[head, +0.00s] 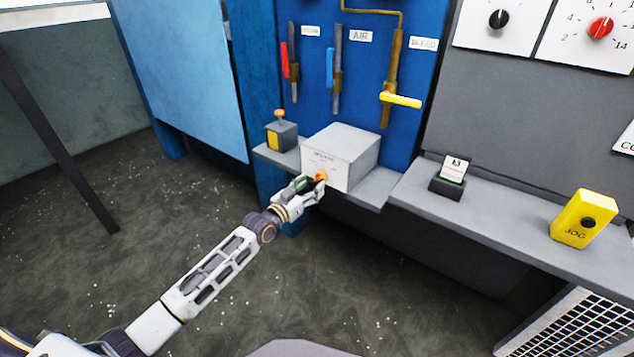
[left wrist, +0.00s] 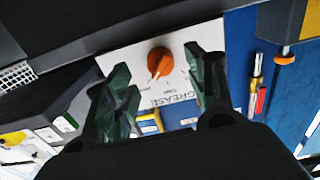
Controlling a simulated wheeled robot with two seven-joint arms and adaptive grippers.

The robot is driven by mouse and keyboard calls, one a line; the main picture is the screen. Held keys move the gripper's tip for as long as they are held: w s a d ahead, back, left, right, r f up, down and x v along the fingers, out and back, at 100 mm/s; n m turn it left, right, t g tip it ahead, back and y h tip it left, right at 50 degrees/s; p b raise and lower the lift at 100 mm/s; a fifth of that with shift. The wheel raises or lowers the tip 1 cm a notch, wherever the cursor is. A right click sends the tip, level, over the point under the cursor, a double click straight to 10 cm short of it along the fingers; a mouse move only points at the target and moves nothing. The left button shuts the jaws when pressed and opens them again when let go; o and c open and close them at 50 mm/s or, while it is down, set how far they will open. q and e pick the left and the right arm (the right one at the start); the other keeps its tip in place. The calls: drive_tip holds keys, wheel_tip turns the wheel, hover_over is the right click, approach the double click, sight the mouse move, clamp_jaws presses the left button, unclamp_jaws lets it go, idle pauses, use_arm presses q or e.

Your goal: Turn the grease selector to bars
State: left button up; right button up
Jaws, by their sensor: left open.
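The grease selector is an orange knob (left wrist: 160,62) on a white panel (left wrist: 143,42) marked GREASE in the left wrist view. Its light pointer mark points down in that view, a little left; the small position words are too blurred to read surely. In the head view the knob (head: 321,176) shows low on the front of a light grey box (head: 345,147), partly behind my fingers. My left gripper (head: 312,184) is open in front of it. In the left wrist view its dark green fingers (left wrist: 157,84) stand on either side of the knob, with visible gaps. My right gripper is not in view.
A small box with an orange button (head: 280,130) stands left of the grey box on the shelf. Red, blue and yellow valve handles (head: 400,100) hang on the blue panel above. A card holder (head: 448,184) and a yellow JOG box (head: 583,220) sit on the right ledge.

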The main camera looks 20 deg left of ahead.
sight(317, 180)
use_arm(q)
drive_tip(key=shift+w+d, duration=0.25)
drive_tip(key=shift+w, duration=0.45)
drive_tip(key=shift+x, duration=1.05)
drive_tip(key=shift+w+d, duration=0.1)
drive_tip(key=shift+w, duration=0.1)
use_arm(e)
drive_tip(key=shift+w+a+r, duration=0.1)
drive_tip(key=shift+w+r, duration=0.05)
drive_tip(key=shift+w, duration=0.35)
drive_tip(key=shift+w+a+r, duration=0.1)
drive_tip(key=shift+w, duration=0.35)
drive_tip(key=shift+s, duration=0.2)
use_arm(q)
drive_tip(key=shift+c, duration=0.2)
drive_tip(key=c, duration=0.7)
drive_tip(key=shift+c, duration=1.4)
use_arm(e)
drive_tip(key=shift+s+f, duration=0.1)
